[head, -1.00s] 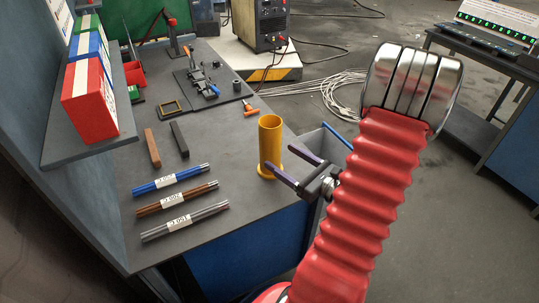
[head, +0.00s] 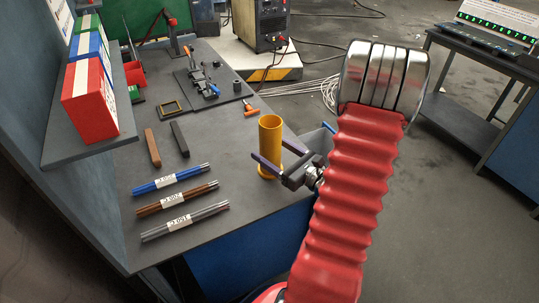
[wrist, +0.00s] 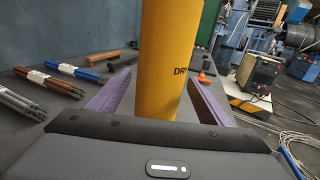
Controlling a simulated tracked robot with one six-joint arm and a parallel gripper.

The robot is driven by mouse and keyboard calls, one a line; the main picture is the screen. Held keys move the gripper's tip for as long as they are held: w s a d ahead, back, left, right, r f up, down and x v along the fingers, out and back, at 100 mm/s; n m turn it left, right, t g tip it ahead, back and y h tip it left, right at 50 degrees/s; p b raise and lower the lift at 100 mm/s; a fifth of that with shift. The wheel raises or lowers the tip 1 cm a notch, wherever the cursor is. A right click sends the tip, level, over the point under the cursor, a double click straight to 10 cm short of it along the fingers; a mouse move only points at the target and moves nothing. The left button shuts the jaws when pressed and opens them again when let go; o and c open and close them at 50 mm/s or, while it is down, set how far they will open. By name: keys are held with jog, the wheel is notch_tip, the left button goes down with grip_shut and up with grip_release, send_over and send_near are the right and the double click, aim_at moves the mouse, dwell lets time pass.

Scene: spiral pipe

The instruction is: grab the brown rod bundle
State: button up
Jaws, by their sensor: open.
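The brown rod bundle (head: 177,198) lies on the grey workbench with a white label around its middle. It lies between a blue rod bundle (head: 172,179) and a grey rod bundle (head: 185,221). The brown bundle also shows at the left of the wrist view (wrist: 50,83). My gripper (head: 272,158) is open, with its purple fingers around or beside the yellow cylinder (head: 270,141). In the wrist view the yellow cylinder (wrist: 168,60) stands upright between the two fingers. I cannot tell whether they touch it. The brown bundle is apart from my gripper, to its left in the head view.
A brown bar (head: 152,148) and a dark bar (head: 180,139) lie behind the bundles. A shelf with binders (head: 92,105) overhangs the bench's left side. An orange-handled tool (head: 251,111) lies behind the cylinder. Bare bench top separates the bundles from the cylinder.

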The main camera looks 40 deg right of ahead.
aim_at(263, 119)
jog(key=shift+w+a, duration=0.1)
jog(key=shift+w, duration=2.25)
jog(key=shift+c, duration=0.6)
jog(key=c, duration=1.3)
jog(key=shift+r, duration=0.2)
jog(key=shift+r, duration=4.9)
